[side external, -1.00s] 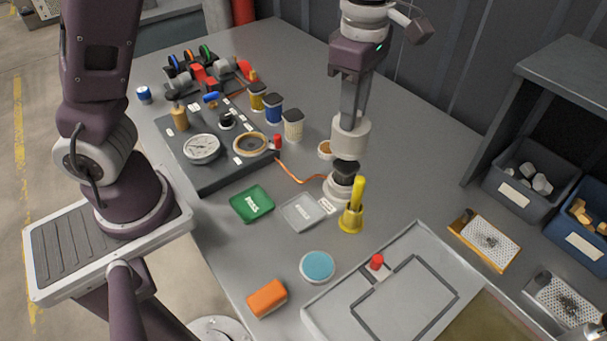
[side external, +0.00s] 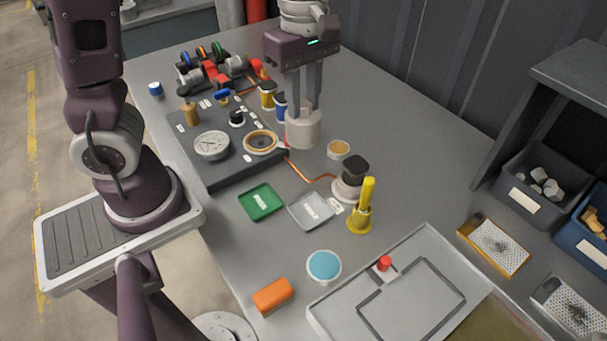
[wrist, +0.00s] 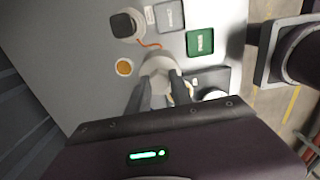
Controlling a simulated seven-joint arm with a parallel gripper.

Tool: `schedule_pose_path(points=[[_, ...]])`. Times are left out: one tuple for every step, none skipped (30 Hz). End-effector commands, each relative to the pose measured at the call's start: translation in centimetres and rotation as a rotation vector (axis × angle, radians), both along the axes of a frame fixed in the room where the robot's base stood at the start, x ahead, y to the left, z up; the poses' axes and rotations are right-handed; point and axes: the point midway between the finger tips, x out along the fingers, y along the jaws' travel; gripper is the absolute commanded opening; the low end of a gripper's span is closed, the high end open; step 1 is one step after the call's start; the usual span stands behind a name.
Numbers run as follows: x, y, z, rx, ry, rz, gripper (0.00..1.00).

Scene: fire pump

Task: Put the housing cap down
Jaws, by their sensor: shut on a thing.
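The housing cap (side external: 303,130) is a pale off-white cylinder. My gripper (side external: 303,106) points down and is shut on it; in the wrist view the cap (wrist: 158,68) sits between the two fingertips. In the side view it appears beside the right edge of the dark pump panel (side external: 200,172), right of the brass-rimmed ring (side external: 260,142). The cap looks raised, but its exact height over the table is hard to tell. It hides part of what stands behind it.
A black-topped pale base (side external: 351,178), a yellow tool in its stand (side external: 362,212) and a small orange-topped disc (side external: 339,149) stand to the right. Green (side external: 262,201) and grey (side external: 311,209) trays lie in front. A blue canister (side external: 280,108) stands close behind the gripper.

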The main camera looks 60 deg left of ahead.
Motion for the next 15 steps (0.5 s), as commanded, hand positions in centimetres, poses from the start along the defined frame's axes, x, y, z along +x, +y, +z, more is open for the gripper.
schedule_pose_path(points=[[-0.1, 0.0, -0.5, 0.0, 0.003, 0.002, 0.0], [0.0, 0.0, -0.8, 0.0, 0.002, 0.003, 0.0], [-0.1, 0.0, -1.6, 0.001, 0.003, 0.002, 0.0], [-0.1, 0.0, -2.3, 0.0, 0.006, 0.003, 0.0], [-0.2, 0.0, -3.1, 0.001, 0.007, 0.004, 0.0], [-0.2, 0.0, -4.1, 0.002, 0.006, 0.004, 0.0], [-0.1, 0.0, -4.8, 0.001, 0.006, 0.004, 0.0], [-0.1, 0.0, -5.5, 0.001, 0.006, 0.004, 0.0], [-0.1, 0.1, -6.2, 0.002, 0.004, 0.005, 0.0], [-0.1, 0.0, -6.6, 0.001, 0.004, 0.004, 0.0], [-0.1, 0.0, -7.1, 0.0, 0.003, 0.004, 0.0], [-0.1, 0.0, -7.8, 0.001, 0.004, 0.004, 0.0], [-0.1, 0.1, -8.5, 0.001, 0.005, 0.005, 0.0], [-0.1, 0.1, -9.1, 0.001, 0.006, 0.005, 0.0], [-0.1, 0.0, -9.8, 0.001, 0.004, 0.005, 0.0]])
